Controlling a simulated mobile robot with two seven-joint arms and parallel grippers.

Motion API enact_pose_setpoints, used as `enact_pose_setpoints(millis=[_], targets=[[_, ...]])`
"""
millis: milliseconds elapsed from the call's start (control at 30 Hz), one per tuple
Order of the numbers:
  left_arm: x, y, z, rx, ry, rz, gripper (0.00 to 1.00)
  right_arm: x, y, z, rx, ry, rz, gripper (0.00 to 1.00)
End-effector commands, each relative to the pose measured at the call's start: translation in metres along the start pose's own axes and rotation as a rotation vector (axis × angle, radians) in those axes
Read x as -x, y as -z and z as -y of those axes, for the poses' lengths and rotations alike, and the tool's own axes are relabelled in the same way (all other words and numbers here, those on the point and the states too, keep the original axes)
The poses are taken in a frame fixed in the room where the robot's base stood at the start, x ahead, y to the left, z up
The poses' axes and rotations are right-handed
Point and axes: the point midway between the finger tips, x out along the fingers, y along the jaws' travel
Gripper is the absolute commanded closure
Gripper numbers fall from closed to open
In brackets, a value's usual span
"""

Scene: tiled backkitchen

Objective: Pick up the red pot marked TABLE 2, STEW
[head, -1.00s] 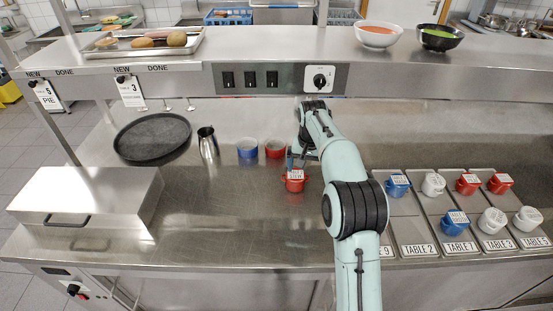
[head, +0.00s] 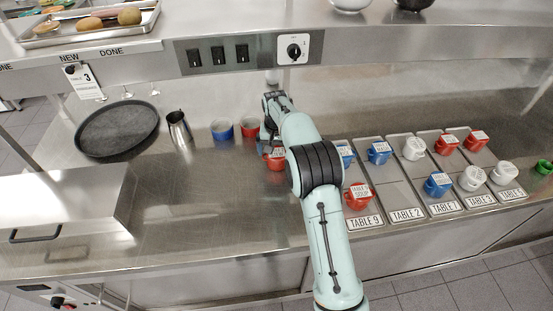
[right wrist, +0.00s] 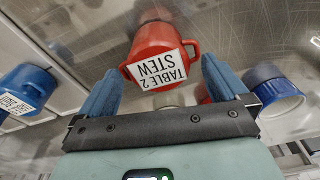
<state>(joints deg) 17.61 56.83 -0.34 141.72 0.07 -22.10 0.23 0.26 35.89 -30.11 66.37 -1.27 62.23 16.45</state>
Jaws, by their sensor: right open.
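The red pot marked TABLE 2, STEW (head: 274,163) stands on the steel counter near the middle of the head view. In the right wrist view the same pot (right wrist: 160,40) shows its white label upside down and a handle at each side. My right gripper (right wrist: 163,70) is open, with its blue fingers left and right of the pot's label side. No grip on the pot shows. In the head view my right gripper (head: 267,143) is at the pot's far side, partly hidden by my arm. My left gripper is in no view.
A blue pot (head: 222,130) and another red pot (head: 250,128) stand just behind, beside a steel jug (head: 179,128) and a round black tray (head: 117,130). Labelled table trays with several pots lie to the right, including a red TABLE 9 pot (head: 357,196). A shelf (head: 140,52) overhangs the back.

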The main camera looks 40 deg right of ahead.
Motion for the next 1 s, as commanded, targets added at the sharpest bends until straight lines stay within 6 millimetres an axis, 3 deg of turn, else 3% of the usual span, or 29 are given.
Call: enact_pose_setpoints(millis=[233,567,767,1000], targets=[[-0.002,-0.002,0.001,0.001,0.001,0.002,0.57,-0.038,-0.003,-0.002,0.001,-0.003,0.004,0.00],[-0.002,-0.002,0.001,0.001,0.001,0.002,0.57,-0.045,-0.002,-0.002,0.000,0.000,0.001,0.00],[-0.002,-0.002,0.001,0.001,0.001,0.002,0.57,-0.045,-0.002,-0.002,0.000,0.000,0.001,0.64],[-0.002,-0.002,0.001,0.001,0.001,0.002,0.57,-0.043,-0.002,-0.001,0.000,0.000,-0.001,0.65]])
